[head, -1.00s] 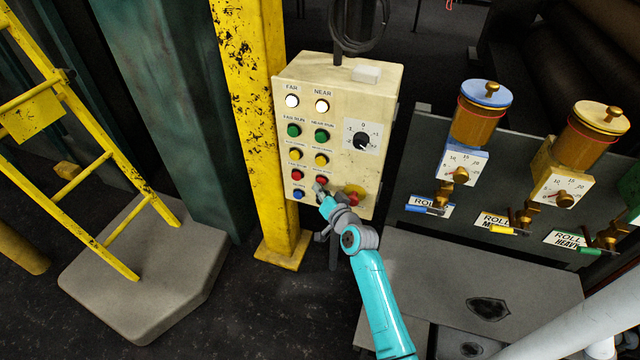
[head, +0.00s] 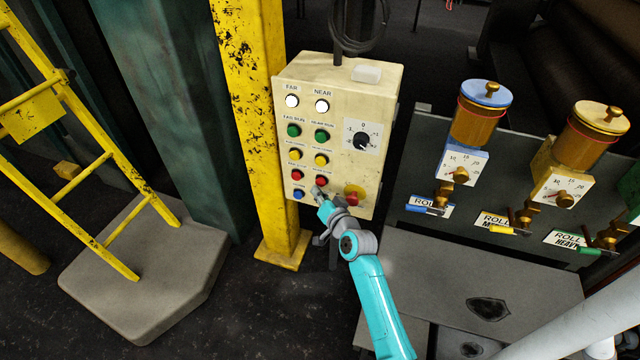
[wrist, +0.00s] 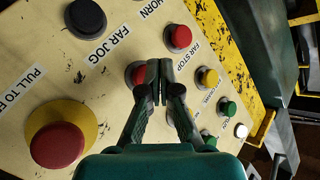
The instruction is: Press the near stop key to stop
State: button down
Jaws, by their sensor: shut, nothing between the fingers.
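The cream control box (head: 338,88) has two columns of round keys. In its near column a red key (head: 321,181), which by its place is the near stop, sits below a yellow key; it also shows in the wrist view (wrist: 132,74), partly covered by my fingers. My gripper (head: 318,191) is shut and empty, with its tips just at the lower edge of that key. In the wrist view my gripper's fingertips (wrist: 154,72) overlap the key's right side. I cannot tell whether they touch it. The key's own label is hidden there.
A red FAR STOP key (wrist: 178,38) is close beside. A black key (wrist: 86,17) and a red mushroom knob on a yellow base (wrist: 57,144) are nearby. A yellow post (head: 250,110) stands left of the box. Oiler cups (head: 478,115) stand to the right.

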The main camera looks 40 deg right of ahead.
jog(key=shift+a, duration=0.1)
jog(key=shift+s+a, duration=0.7)
jog(key=shift+a, duration=0.35)
jog(key=shift+s+a, duration=0.7)
jog(key=shift+a, duration=0.3)
